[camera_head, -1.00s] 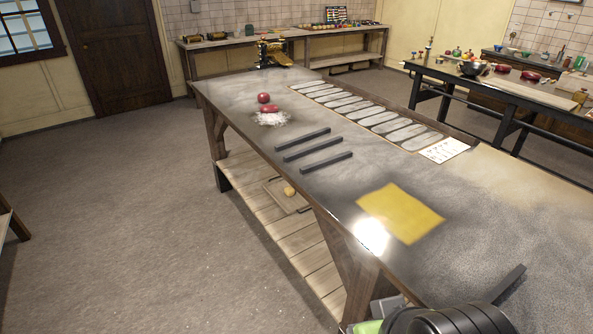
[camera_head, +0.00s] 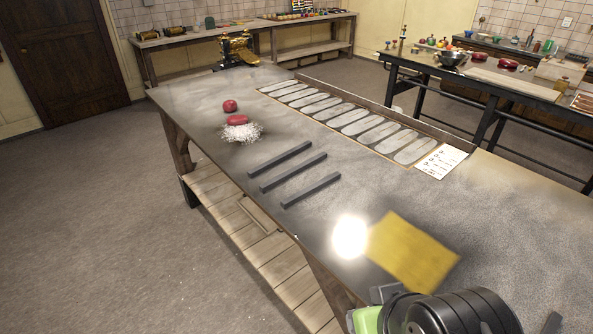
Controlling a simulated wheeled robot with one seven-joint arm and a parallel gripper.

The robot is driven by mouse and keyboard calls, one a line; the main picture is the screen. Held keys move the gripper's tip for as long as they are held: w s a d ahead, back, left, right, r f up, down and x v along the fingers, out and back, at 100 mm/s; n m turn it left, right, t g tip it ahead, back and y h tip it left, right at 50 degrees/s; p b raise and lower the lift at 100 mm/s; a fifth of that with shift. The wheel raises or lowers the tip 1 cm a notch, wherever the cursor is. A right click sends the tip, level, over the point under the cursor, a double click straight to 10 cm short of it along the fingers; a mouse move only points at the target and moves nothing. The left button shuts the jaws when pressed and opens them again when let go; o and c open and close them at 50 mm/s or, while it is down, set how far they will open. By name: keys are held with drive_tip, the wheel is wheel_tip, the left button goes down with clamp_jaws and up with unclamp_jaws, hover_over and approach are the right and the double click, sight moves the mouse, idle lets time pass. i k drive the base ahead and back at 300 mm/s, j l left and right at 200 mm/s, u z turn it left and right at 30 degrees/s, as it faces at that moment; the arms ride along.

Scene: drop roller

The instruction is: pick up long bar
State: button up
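Three dark grey bars lie side by side on the workbench, roughly parallel and apart from each other: the far bar (camera_head: 280,160), the middle bar (camera_head: 293,173) and the near bar (camera_head: 311,191). They look close in length, and I cannot tell which is the long one. Another dark, bar-like piece (camera_head: 554,324) is mostly cut off at the bottom right edge. Black ribbed and green parts of my own arm show at the bottom right, well away from the three bars. My gripper's fingers are not visible.
The workbench (camera_head: 210,100) carries a yellow sheet (camera_head: 412,250), a row of grey oval slots (camera_head: 355,121), a white card (camera_head: 441,162), and red pieces (camera_head: 237,120) by white shreds (camera_head: 241,133). A golden machine (camera_head: 237,49) stands at the far end. Open floor lies left.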

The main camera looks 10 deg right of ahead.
sight(272, 183)
drive_tip(key=j+z, duration=0.1)
drive_tip(key=j, duration=1.1)
drive_tip(key=i+j, duration=0.35)
drive_tip(key=i+j+z, duration=0.15)
drive_tip(key=i+j, duration=0.2)
drive_tip(key=j, duration=0.15)
drive_tip(key=i+j, duration=0.3)
drive_tip(key=j, duration=0.2)
drive_tip(key=i+j+z, duration=0.1)
drive_tip(key=i+z, duration=0.15)
drive_tip(key=i, duration=1)
